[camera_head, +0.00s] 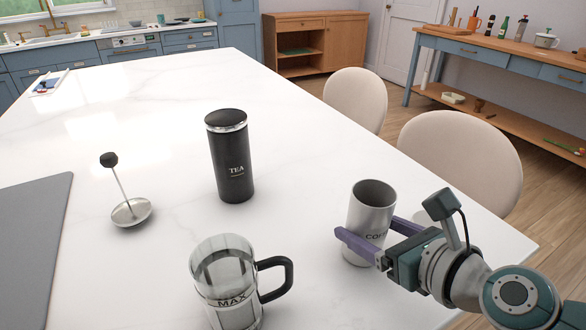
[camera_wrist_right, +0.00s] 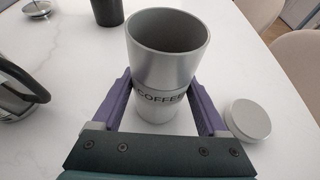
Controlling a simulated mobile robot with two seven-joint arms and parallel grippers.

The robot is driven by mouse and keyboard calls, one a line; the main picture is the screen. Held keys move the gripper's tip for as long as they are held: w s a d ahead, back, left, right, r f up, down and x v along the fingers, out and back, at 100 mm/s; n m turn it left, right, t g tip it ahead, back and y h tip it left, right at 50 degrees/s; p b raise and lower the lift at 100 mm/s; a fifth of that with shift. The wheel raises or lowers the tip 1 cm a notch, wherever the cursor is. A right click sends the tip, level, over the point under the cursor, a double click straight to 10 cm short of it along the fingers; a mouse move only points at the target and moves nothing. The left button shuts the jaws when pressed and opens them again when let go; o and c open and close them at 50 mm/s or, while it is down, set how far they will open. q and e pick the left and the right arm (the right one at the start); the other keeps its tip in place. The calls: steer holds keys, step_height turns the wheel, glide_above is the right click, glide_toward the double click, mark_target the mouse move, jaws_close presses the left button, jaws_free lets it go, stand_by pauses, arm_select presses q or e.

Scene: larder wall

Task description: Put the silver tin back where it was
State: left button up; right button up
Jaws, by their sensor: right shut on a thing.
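The silver tin (camera_head: 371,210) is a tapered metal cup lettered COFFEE, open at the top and apparently empty. It is upright at the right of the white counter in the head view. My right gripper (camera_head: 366,229) is shut on it, with one purple finger on each side. The tin (camera_wrist_right: 166,50) is also in the right wrist view between the fingers. I cannot tell whether its base touches the counter. A round silver lid (camera_wrist_right: 248,118) lies on the counter right of the tin in the right wrist view. My left gripper is not in view.
A black TEA canister (camera_head: 231,160) stands left of and behind the tin. A glass press jug (camera_head: 225,285) with a black handle stands front left of it. The plunger (camera_head: 130,211) stands further left. A grey mat (camera_head: 30,240) lies at the left edge. Chairs (camera_head: 460,155) line the right edge.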

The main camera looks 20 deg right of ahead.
steer(key=shift+f, duration=0.15)
steer(key=o, duration=1.5)
